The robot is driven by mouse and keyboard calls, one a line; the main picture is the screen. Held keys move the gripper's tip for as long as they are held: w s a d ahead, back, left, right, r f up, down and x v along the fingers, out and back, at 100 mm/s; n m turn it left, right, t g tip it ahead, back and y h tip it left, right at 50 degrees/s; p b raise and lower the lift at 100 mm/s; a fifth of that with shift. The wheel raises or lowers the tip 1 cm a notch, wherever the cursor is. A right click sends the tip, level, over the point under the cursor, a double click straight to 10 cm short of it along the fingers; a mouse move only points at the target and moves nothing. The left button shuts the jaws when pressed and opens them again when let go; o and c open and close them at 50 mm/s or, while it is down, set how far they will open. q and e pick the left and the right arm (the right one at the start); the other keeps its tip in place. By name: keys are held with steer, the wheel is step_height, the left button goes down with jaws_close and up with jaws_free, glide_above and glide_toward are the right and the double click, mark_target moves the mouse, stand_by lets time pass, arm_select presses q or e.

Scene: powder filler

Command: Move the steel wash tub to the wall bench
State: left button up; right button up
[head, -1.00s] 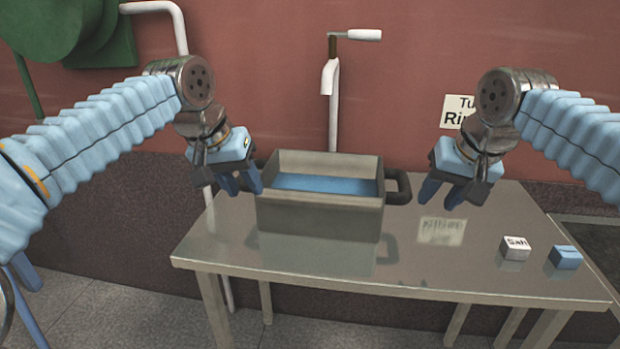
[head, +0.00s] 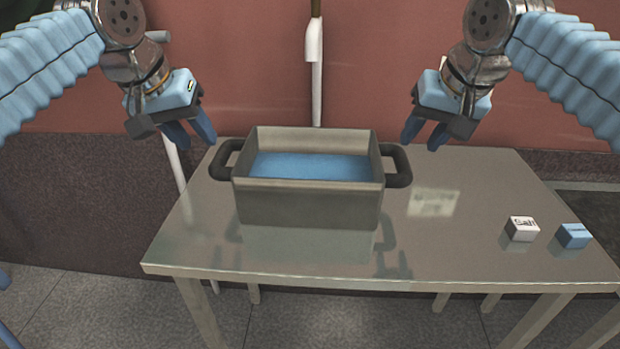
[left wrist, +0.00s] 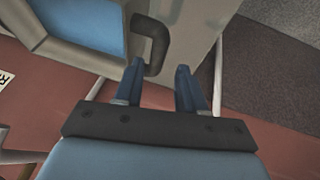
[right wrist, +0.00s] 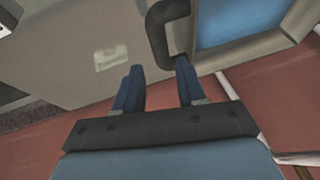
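The steel wash tub (head: 310,207) stands on a metal table, with a blue surface inside it and a black handle on each side. My left gripper (head: 190,140) is open and empty, above and behind the left handle (head: 226,160). In the left wrist view that handle (left wrist: 152,45) lies beyond the fingertips, nearer the left one. My right gripper (head: 423,140) is open and empty, above and beside the right handle (head: 399,166). In the right wrist view this handle (right wrist: 160,35) lies beyond the fingertips, toward the right finger. Neither gripper visibly holds the tub. I cannot identify the wall bench.
The metal table (head: 300,262) has bare room in front of the tub. A white block marked "Salt" (head: 522,229) and a blue block (head: 573,236) sit at its right. A flat label (head: 433,202) lies right of the tub. A white pipe (head: 316,60) runs down the red wall behind.

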mark_target(216, 159)
arm_select(q)
steer(key=x, duration=1.1)
steer(key=shift+d+f, duration=0.1)
arm_select(e)
steer(key=x, duration=1.1)
steer(key=shift+f, duration=0.1)
arm_select(q)
jaws_close()
arm_select(e)
jaws_close()
arm_select(q)
steer(key=shift+w+r, duration=0.1)
steer(key=shift+r, duration=0.3)
arm_select(e)
steer(key=shift+w+r, duration=0.15)
steer(key=shift+r, duration=0.2)
